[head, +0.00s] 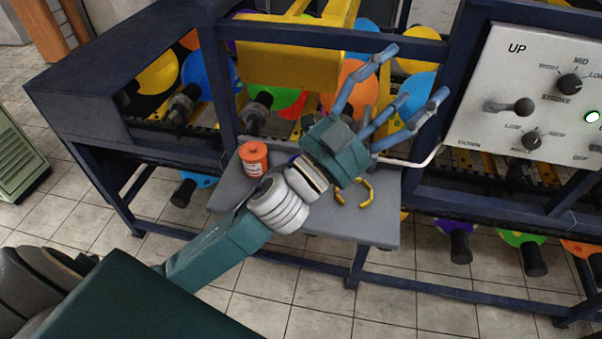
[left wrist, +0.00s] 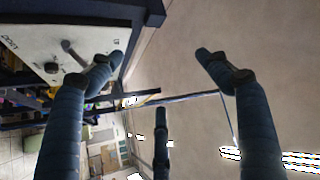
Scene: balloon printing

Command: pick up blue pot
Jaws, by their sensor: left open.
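No blue pot shows clearly in either view. A small dark blue patch (head: 294,158) peeks out beside my left wrist over the small grey table (head: 375,228); I cannot tell whether it is part of the pot. My left gripper (head: 412,76) is open and empty, in front of the machine and over the table's back right part, its fingers spread toward the upper right. The left wrist view shows its spread fingers (left wrist: 153,75) with nothing between them. My left forearm and hand hide the middle of the table. My right gripper is not in view.
An orange pot (head: 253,158) with a label stands at the table's left. A yellow curved piece (head: 368,192) shows right of my wrist. The dark blue machine frame (head: 130,75) with colored discs is behind. A control panel (head: 545,95) with knobs is at right.

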